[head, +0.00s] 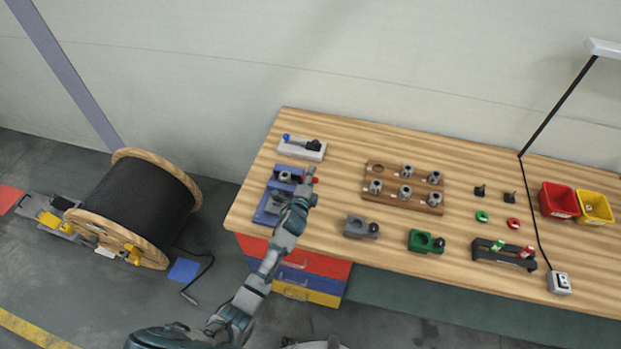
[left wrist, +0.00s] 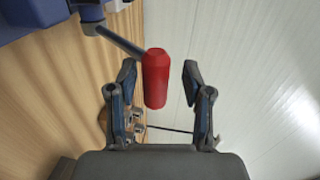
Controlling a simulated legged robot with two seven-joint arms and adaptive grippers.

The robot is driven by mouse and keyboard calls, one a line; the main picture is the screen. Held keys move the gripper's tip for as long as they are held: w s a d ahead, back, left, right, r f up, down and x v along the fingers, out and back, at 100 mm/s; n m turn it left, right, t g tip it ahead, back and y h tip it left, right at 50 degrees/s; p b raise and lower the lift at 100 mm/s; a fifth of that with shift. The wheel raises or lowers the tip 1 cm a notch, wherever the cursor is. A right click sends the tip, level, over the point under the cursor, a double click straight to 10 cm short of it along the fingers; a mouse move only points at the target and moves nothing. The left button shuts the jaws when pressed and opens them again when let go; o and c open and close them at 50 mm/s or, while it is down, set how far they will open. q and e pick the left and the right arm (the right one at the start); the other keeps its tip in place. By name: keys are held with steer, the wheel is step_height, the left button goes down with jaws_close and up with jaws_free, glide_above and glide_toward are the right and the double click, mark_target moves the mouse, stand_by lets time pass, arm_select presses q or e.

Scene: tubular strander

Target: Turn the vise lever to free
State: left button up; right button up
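The blue vise (head: 275,195) is mounted at the left end of the wooden bench. Its lever has a red grip (head: 313,181), which sticks out to the right of the vise in the head view. In the left wrist view the red grip (left wrist: 155,78) sits on a grey rod (left wrist: 122,41). My left gripper (head: 310,176) is at the lever. In the left wrist view its fingers (left wrist: 159,84) are open, one on each side of the red grip, with a visible gap on both sides. My arm hides part of the vise. My right gripper is in neither view.
A white fixture with a blue-knobbed handle (head: 301,148) stands behind the vise. A wooden block with metal parts (head: 403,188), a grey fixture (head: 361,227) and a green fixture (head: 425,241) stand to the right. Red (head: 558,201) and yellow bins (head: 594,207) are at the far right.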

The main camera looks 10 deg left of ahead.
arm_select(q)
steer(key=shift+s, duration=0.2)
steer(key=s+r, duration=0.1)
steer(key=s, duration=1)
steer(key=shift+s+a+r, duration=0.2)
steer(key=shift+r, duration=0.2)
